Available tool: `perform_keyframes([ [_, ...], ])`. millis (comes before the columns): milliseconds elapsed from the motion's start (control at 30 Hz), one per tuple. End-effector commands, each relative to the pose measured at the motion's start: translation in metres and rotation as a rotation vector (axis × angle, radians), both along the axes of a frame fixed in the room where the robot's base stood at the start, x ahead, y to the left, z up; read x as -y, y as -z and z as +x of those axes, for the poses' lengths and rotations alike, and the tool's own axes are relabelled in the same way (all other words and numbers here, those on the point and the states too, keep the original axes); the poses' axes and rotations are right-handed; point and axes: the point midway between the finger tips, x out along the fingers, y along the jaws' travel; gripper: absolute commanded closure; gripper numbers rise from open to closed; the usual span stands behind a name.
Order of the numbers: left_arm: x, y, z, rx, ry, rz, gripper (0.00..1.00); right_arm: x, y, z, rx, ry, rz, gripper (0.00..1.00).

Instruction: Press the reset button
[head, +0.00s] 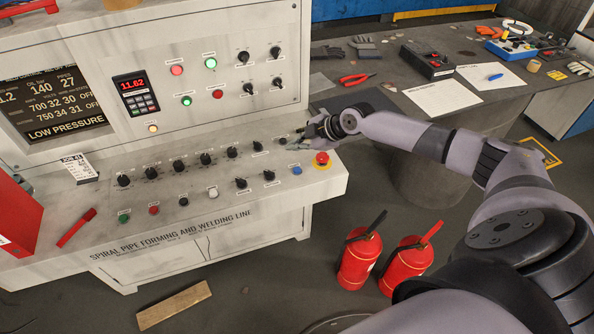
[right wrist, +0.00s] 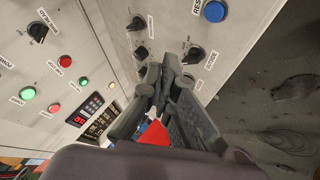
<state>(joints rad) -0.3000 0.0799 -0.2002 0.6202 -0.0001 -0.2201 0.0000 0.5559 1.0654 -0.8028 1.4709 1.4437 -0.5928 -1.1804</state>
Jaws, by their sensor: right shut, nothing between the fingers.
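The blue reset button (head: 297,170) sits near the front right end of the console's sloped panel. In the right wrist view the blue button (right wrist: 214,11) is at the top right, beside a label partly cut off that starts with "RES". My right gripper (head: 302,131) is at the panel's right back edge, behind the blue button and apart from it. In the right wrist view the gripper (right wrist: 170,62) has its fingers together and empty, near a black knob. My left gripper is not in view.
A red mushroom button (head: 321,158) on a yellow base stands right of the blue button. Black knobs (head: 241,183) line the panel. A workbench (head: 470,125) with tools and papers is at the right. Two red fire extinguishers (head: 358,262) stand on the floor.

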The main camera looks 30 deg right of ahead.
Motion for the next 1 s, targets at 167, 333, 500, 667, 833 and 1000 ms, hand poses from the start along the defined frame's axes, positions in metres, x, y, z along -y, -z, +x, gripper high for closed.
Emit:
perform_keyframes([
  [167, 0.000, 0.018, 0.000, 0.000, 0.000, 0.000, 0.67, 0.000, 0.029, 0.000, -0.002, 0.001, 0.001, 1.00],
  [333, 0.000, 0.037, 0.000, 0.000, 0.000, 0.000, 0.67, 0.000, 0.056, 0.000, 0.000, 0.000, 0.001, 1.00],
  [500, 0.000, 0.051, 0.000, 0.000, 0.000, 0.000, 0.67, 0.000, 0.069, 0.000, 0.000, 0.000, 0.001, 1.00],
  [667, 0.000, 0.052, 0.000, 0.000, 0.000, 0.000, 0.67, 0.000, 0.070, 0.000, 0.001, 0.000, 0.001, 1.00],
  [833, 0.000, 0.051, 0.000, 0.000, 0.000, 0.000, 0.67, 0.000, 0.069, 0.000, 0.000, -0.001, 0.001, 1.00],
  [1000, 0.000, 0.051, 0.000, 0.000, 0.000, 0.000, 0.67, 0.000, 0.070, 0.000, 0.000, -0.001, 0.001, 1.00],
])
